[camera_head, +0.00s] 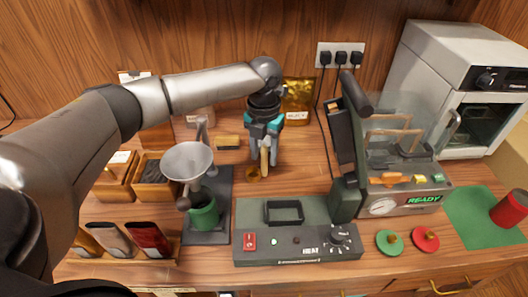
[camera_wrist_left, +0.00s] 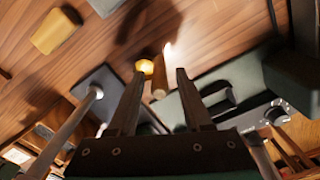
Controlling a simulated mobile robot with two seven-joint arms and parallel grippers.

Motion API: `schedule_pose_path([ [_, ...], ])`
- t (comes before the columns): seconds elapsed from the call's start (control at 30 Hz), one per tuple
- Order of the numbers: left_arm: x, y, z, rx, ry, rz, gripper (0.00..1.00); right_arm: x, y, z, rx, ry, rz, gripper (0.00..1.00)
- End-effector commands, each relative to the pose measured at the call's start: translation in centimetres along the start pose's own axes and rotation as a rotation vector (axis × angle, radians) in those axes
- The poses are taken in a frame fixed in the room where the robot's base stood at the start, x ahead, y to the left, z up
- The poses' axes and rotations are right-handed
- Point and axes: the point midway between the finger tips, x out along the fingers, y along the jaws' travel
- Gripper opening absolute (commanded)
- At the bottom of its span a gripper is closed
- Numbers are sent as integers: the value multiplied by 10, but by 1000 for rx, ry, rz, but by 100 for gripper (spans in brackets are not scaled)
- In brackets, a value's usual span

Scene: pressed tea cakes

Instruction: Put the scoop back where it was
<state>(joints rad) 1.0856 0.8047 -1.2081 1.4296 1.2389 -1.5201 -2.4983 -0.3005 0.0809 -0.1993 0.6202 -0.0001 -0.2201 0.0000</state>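The scoop has a pale wooden handle (camera_head: 264,162) and a small round brass part (camera_head: 253,175) low beside it, near the table top. My left gripper (camera_head: 264,152) points down over it. In the left wrist view, the handle (camera_wrist_left: 159,80) stands between the two fingertips (camera_wrist_left: 160,74), with a visible gap on each side, so the gripper looks open. The brass part (camera_wrist_left: 146,67) shows just beyond the left fingertip. I cannot tell whether the scoop touches the table. My right gripper is not in view.
Wooden boxes (camera_head: 155,178) are farther left. A control panel (camera_head: 298,245) lies in front, and a press machine (camera_head: 405,195) stands right.

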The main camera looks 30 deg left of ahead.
Motion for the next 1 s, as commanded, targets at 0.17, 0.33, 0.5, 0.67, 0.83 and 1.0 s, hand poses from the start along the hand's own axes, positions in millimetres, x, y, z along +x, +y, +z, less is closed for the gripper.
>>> schedule_pose_path([
  [0.17, 0, 0, 0, 0, 0, 0, 53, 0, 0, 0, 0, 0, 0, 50],
  [0.33, -5, 0, 0, 0, -2, 0, 53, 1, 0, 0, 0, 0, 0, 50],
  [0.5, -33, 1, 1, 0, -4, 0, 53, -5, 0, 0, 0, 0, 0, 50],
  [0.67, -69, 0, 1, -1, -4, -2, 53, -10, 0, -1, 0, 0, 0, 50],
  [0.83, -101, 0, 1, -1, -3, -1, 53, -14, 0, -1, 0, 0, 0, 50],
  [1.0, -119, 0, 1, 0, -1, -2, 53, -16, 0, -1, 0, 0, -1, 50],
])
